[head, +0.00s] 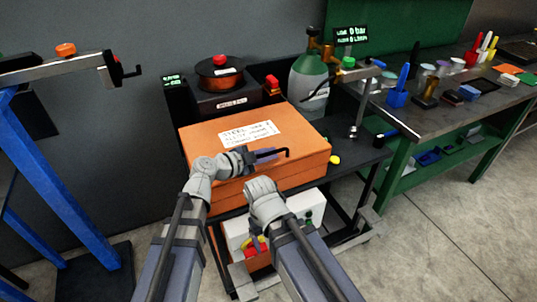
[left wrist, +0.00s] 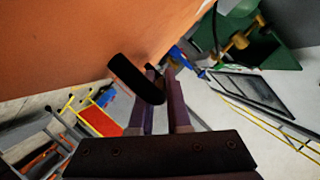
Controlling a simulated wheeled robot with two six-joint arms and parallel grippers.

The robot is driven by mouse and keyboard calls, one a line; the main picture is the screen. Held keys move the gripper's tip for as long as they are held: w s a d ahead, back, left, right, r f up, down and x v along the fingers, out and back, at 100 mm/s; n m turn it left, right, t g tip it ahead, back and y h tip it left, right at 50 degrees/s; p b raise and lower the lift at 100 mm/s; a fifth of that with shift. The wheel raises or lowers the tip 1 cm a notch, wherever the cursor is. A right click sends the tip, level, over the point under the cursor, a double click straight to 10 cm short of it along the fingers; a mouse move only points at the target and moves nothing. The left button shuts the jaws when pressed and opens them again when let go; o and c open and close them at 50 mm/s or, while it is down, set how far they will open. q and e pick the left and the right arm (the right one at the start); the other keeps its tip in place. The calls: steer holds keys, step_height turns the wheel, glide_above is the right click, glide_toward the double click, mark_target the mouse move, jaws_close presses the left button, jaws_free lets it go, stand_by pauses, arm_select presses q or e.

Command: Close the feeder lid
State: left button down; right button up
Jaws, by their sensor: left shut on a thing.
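The feeder is an orange box with a broad lid (head: 300,135) that carries a white label. The lid lies over the box body (head: 229,196), roughly level; I cannot tell if a gap is left between them. A black handle (head: 287,152) sticks out by the lid's front part. My left gripper (head: 264,155) is shut on this handle. In the left wrist view the black handle (left wrist: 135,78) shows at the purple fingers (left wrist: 164,100), with the orange surface (left wrist: 60,45) above. My right arm reaches in below the box front; its fingers are hidden.
A wire spool (head: 219,72) and a green gas cylinder (head: 308,75) stand behind the box. A green workbench (head: 440,112) with tools is at the right. A blue stand (head: 50,170) is at the left. A white unit (head: 305,205) sits below the box.

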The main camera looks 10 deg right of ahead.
arm_select(q)
steer(key=shift+s+f, duration=0.25)
steer(key=c, duration=1.2)
jaws_free()
steer(key=shift+o, duration=0.2)
steer(key=p+v, duration=0.2)
steer(key=v, duration=0.5)
steer(key=shift+a+r, duration=0.15)
steer(key=shift+a, duration=0.15)
steer(key=shift+s, duration=0.15)
